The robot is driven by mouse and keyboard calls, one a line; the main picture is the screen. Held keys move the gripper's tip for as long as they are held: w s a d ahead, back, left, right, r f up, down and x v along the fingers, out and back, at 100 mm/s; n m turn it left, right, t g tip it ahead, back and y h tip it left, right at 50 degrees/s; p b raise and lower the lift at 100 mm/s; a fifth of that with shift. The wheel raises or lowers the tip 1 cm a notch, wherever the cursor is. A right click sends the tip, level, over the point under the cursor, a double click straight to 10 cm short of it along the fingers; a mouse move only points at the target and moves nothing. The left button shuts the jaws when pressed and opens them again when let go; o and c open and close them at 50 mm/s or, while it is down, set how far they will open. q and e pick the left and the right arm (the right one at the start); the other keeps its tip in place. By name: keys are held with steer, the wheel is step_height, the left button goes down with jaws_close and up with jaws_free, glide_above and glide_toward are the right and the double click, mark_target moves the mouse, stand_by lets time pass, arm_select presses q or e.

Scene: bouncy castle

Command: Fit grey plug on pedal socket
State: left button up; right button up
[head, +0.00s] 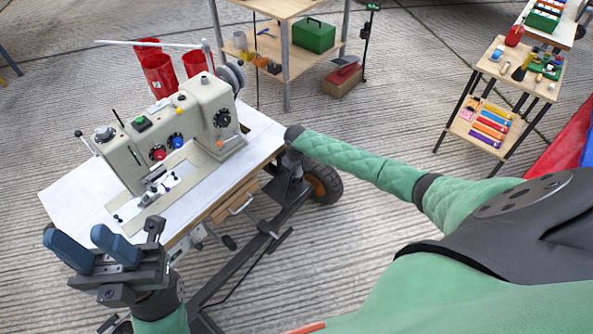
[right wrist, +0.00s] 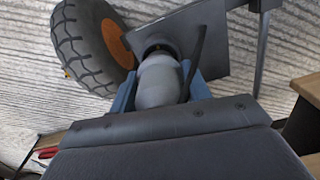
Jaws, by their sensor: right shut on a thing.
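The grey plug (right wrist: 160,82) is between the blue fingers of my right gripper (right wrist: 160,72) in the right wrist view. The gripper is shut on it. The plug's far end is at a dark round part, possibly the pedal socket (right wrist: 160,47), by a grey plate. I cannot tell whether the plug is seated in it. In the head view my right arm reaches to the right end of the sewing table, and the plug and socket cannot be made out there. My left gripper (head: 82,240) is open and empty, at the table's near left corner.
A cream sewing machine (head: 170,135) stands on the white-topped table (head: 75,200). A black wheel with an orange hub (right wrist: 88,38) is close to the left of the plug. A dark cable (right wrist: 195,52) runs beside it.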

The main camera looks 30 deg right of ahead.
steer(key=shift+r+p, duration=0.2)
steer(key=shift+p, duration=0.9)
stand_by(0.6)
steer(key=shift+f, duration=0.8)
stand_by(0.6)
steer(key=shift+f, duration=0.35)
stand_by(0.4)
steer(key=shift+f, duration=0.5)
stand_by(0.4)
steer(key=shift+r+p, duration=1.55)
steer(key=shift+p, duration=0.5)
steer(key=shift+p, duration=0.45)
stand_by(0.8)
